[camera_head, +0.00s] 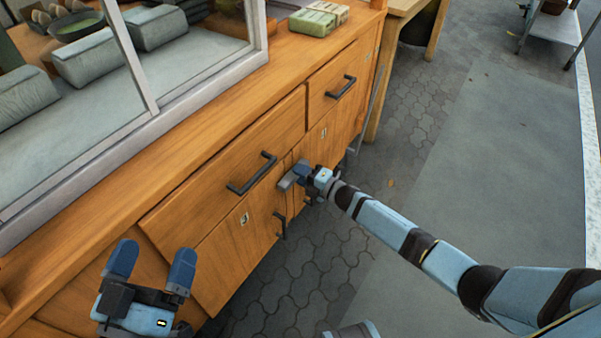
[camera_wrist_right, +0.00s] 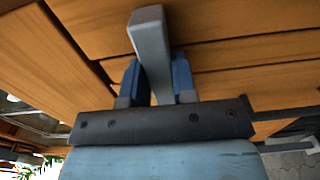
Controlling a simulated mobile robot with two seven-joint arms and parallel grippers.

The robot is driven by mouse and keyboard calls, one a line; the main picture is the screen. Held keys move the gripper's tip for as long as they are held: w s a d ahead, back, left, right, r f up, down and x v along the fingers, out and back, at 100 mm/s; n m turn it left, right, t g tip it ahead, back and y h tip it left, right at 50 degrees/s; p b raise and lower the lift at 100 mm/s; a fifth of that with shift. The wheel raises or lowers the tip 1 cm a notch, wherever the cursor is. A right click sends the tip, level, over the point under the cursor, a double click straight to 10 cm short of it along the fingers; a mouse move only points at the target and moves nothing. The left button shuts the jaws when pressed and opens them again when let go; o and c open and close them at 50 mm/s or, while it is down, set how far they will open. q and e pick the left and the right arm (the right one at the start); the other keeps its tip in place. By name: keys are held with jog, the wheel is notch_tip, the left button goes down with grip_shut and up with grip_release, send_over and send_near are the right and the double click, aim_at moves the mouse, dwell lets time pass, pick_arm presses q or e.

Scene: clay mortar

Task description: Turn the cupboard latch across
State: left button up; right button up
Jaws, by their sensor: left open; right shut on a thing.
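The cupboard latch (camera_wrist_right: 150,45) is a grey metal bar on the wooden cupboard front (camera_head: 245,255). In the right wrist view it stands between the two blue fingers of my right gripper (camera_wrist_right: 157,82), which is shut on it. In the head view the latch (camera_head: 287,183) shows as a small grey piece at my right gripper (camera_head: 303,172), beside the gap between the lower doors. The gripper hides part of it. My left gripper (camera_head: 152,262) is open and empty, in front of the lower left of the cupboard.
Dark handles stick out from the left drawer (camera_head: 252,174), the right drawer (camera_head: 341,88) and a lower door (camera_head: 281,225). A glass case (camera_head: 155,110) and green boxes (camera_head: 312,22) stand on top. Paved floor (camera_head: 415,130) is clear at right.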

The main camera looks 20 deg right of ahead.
pick_arm(q)
jog(key=shift+r, duration=0.15)
pick_arm(e)
jog(key=o, duration=0.9)
pick_arm(q)
jog(key=f+y+p, duration=0.1)
jog(key=a+f+g+y+p, duration=0.1)
jog(key=f+p, duration=0.1)
jog(key=shift+w+a+f, duration=0.1)
jog(key=shift+w+a, duration=0.05)
jog(key=shift+a, duration=0.05)
pick_arm(e)
jog(key=v, duration=1.4)
pick_arm(q)
jog(key=shift+r, duration=0.3)
